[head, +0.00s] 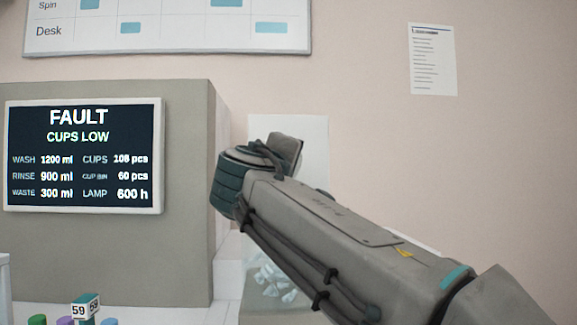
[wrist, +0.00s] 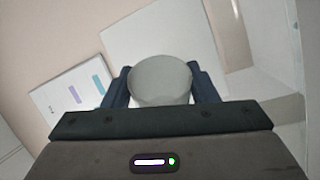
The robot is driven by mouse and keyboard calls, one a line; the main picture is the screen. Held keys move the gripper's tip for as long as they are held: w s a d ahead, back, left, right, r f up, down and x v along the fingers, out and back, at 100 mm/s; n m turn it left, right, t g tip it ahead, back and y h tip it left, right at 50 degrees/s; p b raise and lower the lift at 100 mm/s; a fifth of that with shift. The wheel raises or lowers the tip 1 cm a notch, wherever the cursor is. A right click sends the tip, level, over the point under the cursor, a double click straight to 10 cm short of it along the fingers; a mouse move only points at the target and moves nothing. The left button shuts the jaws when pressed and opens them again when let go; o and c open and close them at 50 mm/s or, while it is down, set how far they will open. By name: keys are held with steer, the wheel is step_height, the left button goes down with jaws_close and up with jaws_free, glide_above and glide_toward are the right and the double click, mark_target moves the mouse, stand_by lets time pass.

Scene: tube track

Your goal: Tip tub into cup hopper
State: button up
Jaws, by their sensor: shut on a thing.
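In the wrist view my gripper (wrist: 161,88) is shut on a pale grey round tub (wrist: 160,72), with a dark finger on each side of it. The tub's contents cannot be made out. In the head view my arm crosses the right half, and the tub and fingertips are hidden behind its end. A pale upright panel (head: 313,140) stands behind the end of my arm. White, cup-like pieces (head: 272,284) show low down behind my arm; whether they lie in the cup hopper I cannot tell.
A grey cabinet (head: 190,190) with a screen (head: 84,155) reading "FAULT CUPS LOW" stands at left. A teal block marked 59 (head: 86,308) and coloured tops show at the bottom left. A wall chart (head: 170,28) and a paper sheet (head: 433,60) hang on the wall.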

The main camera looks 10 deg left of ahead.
steer(key=shift+r+p, duration=1.55)
steer(key=shift+r, duration=0.45)
steer(key=shift+n+p, duration=0.3)
steer(key=shift+p, duration=0.25)
steer(key=shift+n+g+p, duration=0.4)
steer(key=shift+n+p, duration=0.6)
steer(key=shift+p, duration=0.2)
steer(key=shift+f+n+p, duration=0.1)
steer(key=shift+n+p, duration=0.6)
steer(key=shift+p, duration=0.3)
steer(key=shift+f, duration=0.15)
steer(key=shift+n+g+p, duration=0.3)
steer(key=shift+n+p, duration=0.2)
steer(key=shift+p, duration=0.25)
steer(key=shift+n+p, duration=0.6)
steer(key=shift+p, duration=0.45)
